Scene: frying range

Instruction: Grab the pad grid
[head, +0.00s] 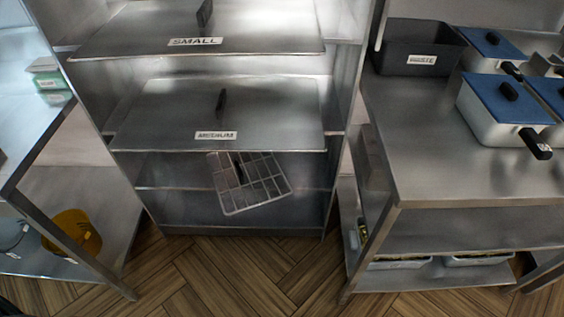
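A grey metal pad grid (252,186) with square openings shows in the head view, in the lower part of the metal shelf rack. It sits rotated, below and partly behind the front edge of the shelf labelled MEDIUM (160,115). A dark upright piece, perhaps a handle, shows near its upper left. The head view does not make clear what the grid rests on. Neither of my grippers is in view.
A shelf labelled SMALL (130,30) is above. At right, a steel table (430,170) holds a black bin (395,58) and metal containers with blue lids (500,98). At left, another table's lower shelf holds a yellow object (78,230). The wooden floor (230,275) in front is clear.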

